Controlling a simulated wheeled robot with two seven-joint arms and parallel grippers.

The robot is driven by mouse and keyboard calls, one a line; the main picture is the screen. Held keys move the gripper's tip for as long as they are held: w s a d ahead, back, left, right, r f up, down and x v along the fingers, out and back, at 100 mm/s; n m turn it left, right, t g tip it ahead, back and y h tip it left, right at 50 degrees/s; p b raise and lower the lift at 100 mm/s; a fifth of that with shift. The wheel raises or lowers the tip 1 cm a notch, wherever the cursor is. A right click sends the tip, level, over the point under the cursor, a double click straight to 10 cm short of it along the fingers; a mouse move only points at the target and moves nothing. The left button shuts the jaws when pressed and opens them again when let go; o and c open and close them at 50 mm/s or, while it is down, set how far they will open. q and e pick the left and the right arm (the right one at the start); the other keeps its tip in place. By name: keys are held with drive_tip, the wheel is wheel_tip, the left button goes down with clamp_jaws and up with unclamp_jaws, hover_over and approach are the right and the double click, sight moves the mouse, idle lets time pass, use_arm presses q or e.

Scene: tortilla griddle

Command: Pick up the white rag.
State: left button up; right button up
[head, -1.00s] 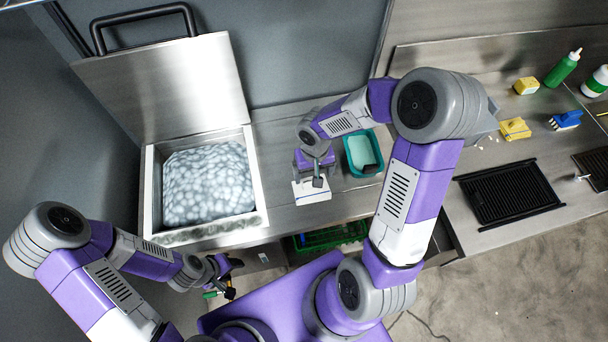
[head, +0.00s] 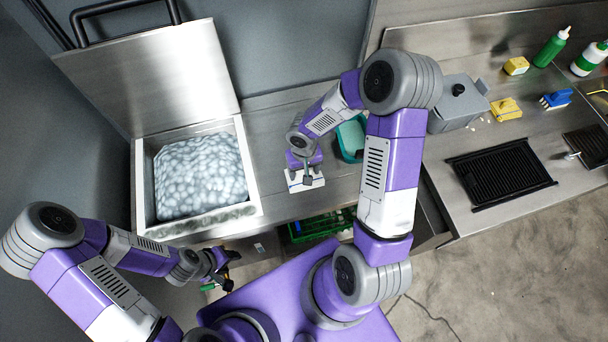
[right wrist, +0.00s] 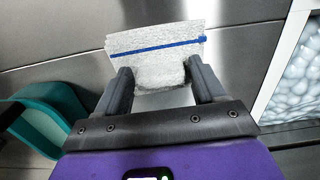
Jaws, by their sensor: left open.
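The white rag (head: 306,183) with a blue stripe lies at the front of the steel counter, beneath my right gripper (head: 303,172). In the right wrist view the rag (right wrist: 155,45) extends past the fingertips, and its nearer, bunched part shows between the fingers. My right gripper (right wrist: 160,75) has its fingers spread apart on either side of that part; whether they touch it is hard to tell. My left gripper (head: 226,268) is open and empty, low in front of the fryer-like basin, away from the rag.
A steel basin (head: 247,190) full of pale, bubbly content stands left of the rag, its lid raised. A teal container (head: 347,152) stands close to the right, also in the right wrist view (right wrist: 70,100). A green crate (head: 325,224) sits below the counter. A black grill plate (head: 500,173) lies farther right.

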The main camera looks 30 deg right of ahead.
drive_tip(key=c, duration=0.7)
wheel_tip(320, 180, up, 10)
drive_tip(key=p, duration=0.1)
drive_tip(key=shift+p, duration=0.35)
